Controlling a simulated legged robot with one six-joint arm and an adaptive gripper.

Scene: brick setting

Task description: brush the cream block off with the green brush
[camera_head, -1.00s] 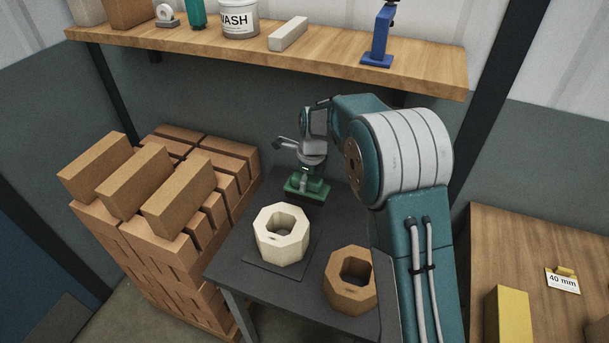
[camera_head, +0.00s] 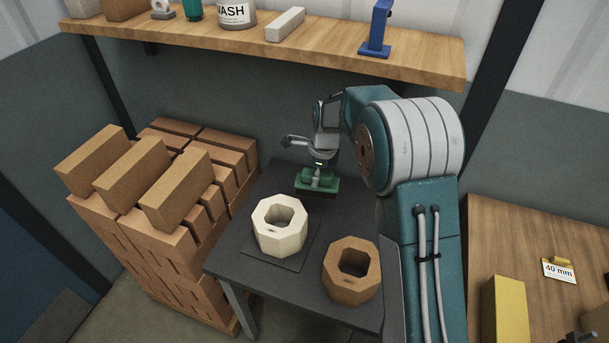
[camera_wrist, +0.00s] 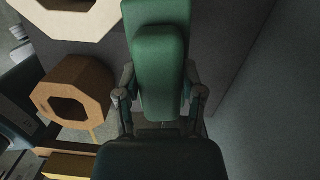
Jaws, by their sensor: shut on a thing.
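The cream block (camera_head: 281,240), an octagonal ring with a hole through it, stands on a thin dark mat (camera_head: 262,252) on the dark table. My gripper (camera_head: 318,170) is shut on the green brush (camera_head: 316,186), behind and to the right of the cream block. The brush is level, with its bristles facing down, and is apart from the block. Whether the bristles touch the table I cannot tell. In the wrist view the green brush (camera_wrist: 160,75) lies between my fingers, and part of the cream block (camera_wrist: 70,15) shows at the upper left.
A brown octagonal block (camera_head: 351,285) stands on the table in front and to the right of the cream one. Stacked bricks (camera_head: 150,250) rise close on the left. A wooden shelf (camera_head: 340,62) hangs behind. A bench with a yellow block (camera_head: 503,303) is at the right.

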